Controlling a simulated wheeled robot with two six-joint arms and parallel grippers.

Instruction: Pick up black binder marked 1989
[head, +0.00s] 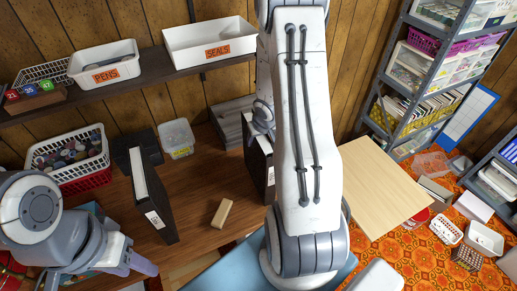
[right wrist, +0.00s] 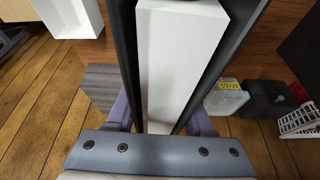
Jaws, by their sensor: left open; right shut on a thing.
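A black binder with a white page block (right wrist: 178,60) fills the middle of the right wrist view. My right gripper (right wrist: 160,115) is shut on it, one purple finger on each side. In the head view this binder (head: 258,165) stands upright, partly hidden behind my right arm; whether it touches the table cannot be told. A second black binder (head: 152,195) stands on the wooden table to its left. Both have small white labels, too small to read, so I cannot tell which is marked 1989. My left gripper (head: 128,258) is open and empty at the lower left, nearer than the second binder.
A tan block (head: 221,214) lies between the binders. A clear box (head: 176,138) and a basket of buttons (head: 70,157) stand behind. A pale board (head: 382,186) lies to the right.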

